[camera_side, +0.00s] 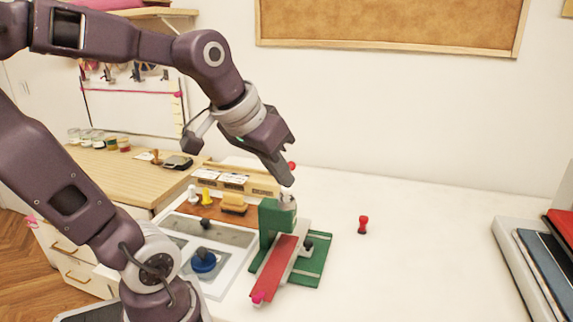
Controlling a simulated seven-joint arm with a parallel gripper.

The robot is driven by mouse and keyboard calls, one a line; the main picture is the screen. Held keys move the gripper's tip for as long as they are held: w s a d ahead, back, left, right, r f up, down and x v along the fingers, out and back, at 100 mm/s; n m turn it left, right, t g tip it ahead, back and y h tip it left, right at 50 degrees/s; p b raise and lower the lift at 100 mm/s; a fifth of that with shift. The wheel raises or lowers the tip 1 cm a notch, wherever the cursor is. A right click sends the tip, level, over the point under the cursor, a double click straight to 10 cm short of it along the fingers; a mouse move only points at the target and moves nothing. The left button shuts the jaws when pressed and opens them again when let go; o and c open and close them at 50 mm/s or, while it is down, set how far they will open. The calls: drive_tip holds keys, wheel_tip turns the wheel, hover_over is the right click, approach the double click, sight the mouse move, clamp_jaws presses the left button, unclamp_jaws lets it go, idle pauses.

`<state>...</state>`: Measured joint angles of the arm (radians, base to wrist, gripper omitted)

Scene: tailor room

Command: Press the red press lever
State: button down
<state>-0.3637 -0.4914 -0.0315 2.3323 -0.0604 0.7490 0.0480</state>
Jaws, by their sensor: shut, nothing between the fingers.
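A green press (317,270) stands on the white table, with a green block at its back. A long red press lever (275,268) slopes from this block toward the front left, ending in a pink tip. My gripper (287,182) is shut and empty, pointing down just above the metal top of the green block. It is behind and above the red lever; I cannot tell whether the fingertips touch the metal top.
A grey tray (232,262) with a blue round knob (203,260) lies to the left. The table between peg and books is clear.

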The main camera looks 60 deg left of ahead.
sight(290, 164)
drive_tip(key=w+a+n+y, duration=0.1)
drive_tip(key=w+a+n, duration=0.1)
drive_tip(key=a, duration=0.7)
drive_tip(key=w+a+r+n+y, duration=0.1)
drive_tip(key=w+a+n, duration=0.2)
drive_tip(key=a, duration=0.6)
drive_tip(key=shift+w+a+r+y, duration=0.25)
drive_tip(key=shift+w+y, duration=0.15)
drive_tip(key=shift+w, duration=0.1)
drive_tip(key=x, duration=1.4)
drive_tip(key=shift+w+a+r, duration=0.1)
drive_tip(key=shift+w, duration=0.05)
drive_tip(key=shift+g, duration=0.3)
